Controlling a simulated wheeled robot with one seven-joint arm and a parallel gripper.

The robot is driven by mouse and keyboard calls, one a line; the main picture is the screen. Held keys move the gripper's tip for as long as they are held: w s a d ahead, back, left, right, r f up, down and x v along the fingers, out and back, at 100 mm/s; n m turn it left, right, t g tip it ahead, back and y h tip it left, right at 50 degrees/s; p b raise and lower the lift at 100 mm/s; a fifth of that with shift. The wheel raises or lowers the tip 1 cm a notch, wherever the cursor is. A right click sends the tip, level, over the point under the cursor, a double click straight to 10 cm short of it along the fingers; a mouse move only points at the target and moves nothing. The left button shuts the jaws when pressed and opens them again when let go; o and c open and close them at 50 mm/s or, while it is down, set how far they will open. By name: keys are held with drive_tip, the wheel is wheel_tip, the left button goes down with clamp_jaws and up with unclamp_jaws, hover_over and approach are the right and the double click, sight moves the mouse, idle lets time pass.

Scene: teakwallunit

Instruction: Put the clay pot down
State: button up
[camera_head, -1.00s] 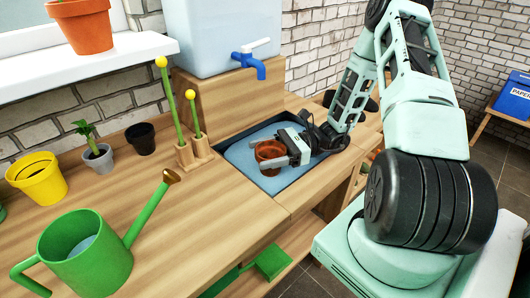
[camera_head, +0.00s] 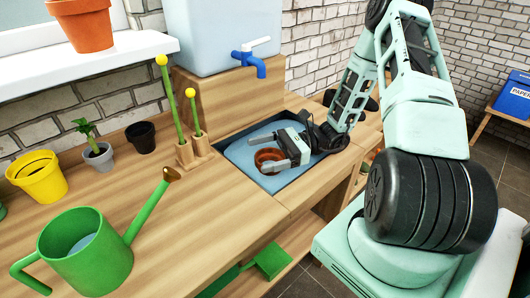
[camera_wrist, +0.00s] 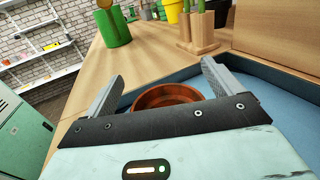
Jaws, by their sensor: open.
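The clay pot (camera_head: 268,158) is a small reddish-brown pot inside the blue basin set into the wooden bench. In the wrist view the clay pot (camera_wrist: 168,95) shows its round rim between and just beyond my fingers; its lower part is hidden behind my gripper body. My gripper (camera_head: 283,157) is open, with its fingers low in the basin around the pot's sides. In the wrist view the fingers of my gripper (camera_wrist: 160,85) stand apart, with gaps beside the rim. The basin (camera_head: 240,160) has a blue floor and a dark rim.
A blue tap (camera_head: 250,62) on a water tank (camera_head: 215,35) hangs above the basin's back. A wooden holder with yellow-tipped sticks (camera_head: 192,150) stands left of the basin. A green watering can (camera_head: 90,255), yellow pot (camera_head: 40,178) and small pots are further left.

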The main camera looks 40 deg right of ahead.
drive_tip(key=b+v, duration=0.1)
drive_tip(key=v, duration=0.6)
drive_tip(key=shift+d+r, duration=0.15)
drive_tip(key=shift+r, duration=0.05)
drive_tip(key=s+a+r+n+g+h, duration=0.1)
drive_tip(key=s+a+n+g+h, duration=0.1)
drive_tip(key=a+n+g, duration=0.2)
drive_tip(key=s+a+r+n+g+h, duration=0.1)
drive_tip(key=a+r+n+g+h, duration=0.1)
drive_tip(key=a, duration=0.6)
drive_tip(key=s+a+r+n+g+h, duration=0.2)
drive_tip(key=a+n+g+h, duration=0.2)
drive_tip(key=a+n+g, duration=0.2)
drive_tip(key=shift+s+a+n, duration=0.35)
drive_tip(key=shift+a+n, duration=0.1)
drive_tip(key=shift+n, duration=0.65)
drive_tip(key=s+a+r+n+t+h, duration=0.4)
drive_tip(key=s+a+n+h, duration=0.4)
drive_tip(key=n, duration=0.7)
drive_tip(key=s+a+t, duration=0.1)
drive_tip(key=s+a, duration=0.1)
drive_tip(key=shift+a+r+t, duration=0.25)
drive_tip(key=shift+r+t, duration=0.05)
drive_tip(key=shift+r, duration=0.1)
drive_tip(key=shift+r+p, duration=0.2)
drive_tip(key=shift+p, duration=0.1)
